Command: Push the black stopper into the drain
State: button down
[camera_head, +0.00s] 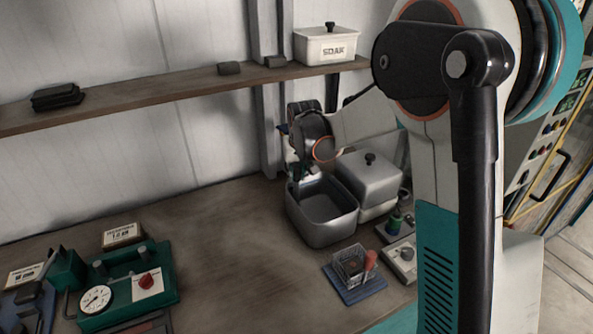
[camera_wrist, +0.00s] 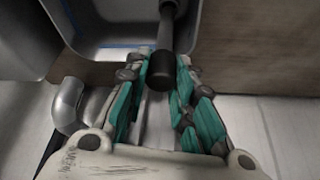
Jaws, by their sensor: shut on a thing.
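A grey metal basin (camera_head: 349,222) stands open on the bench, and its near wall and rim also show in the wrist view (camera_wrist: 90,62). My gripper (camera_head: 304,172) is low over the basin's back left corner. In the wrist view its teal-padded fingers (camera_wrist: 158,73) are closed around a dark rod with a black, rounded cylindrical end (camera_wrist: 162,72). This looks like the black stopper on its stem, but I cannot tell for sure. The rod's far end leaves the top of the picture. The drain hole is not visible in either view.
A lidded metal container (camera_head: 372,180) stands right of the basin. A wire basket (camera_head: 350,268) on a blue mat is in front. A green gauge device (camera_head: 125,290) sits at left. A shelf (camera_head: 160,93) with a SOAK box (camera_head: 327,48) runs above. The middle bench is clear.

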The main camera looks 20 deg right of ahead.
jog(key=shift+f+b, duration=0.7)
jog(key=shift+f, duration=0.4)
jog(key=c, duration=1.3)
grip_release()
jog(key=shift+r, duration=0.1)
jog(key=v, duration=1.2)
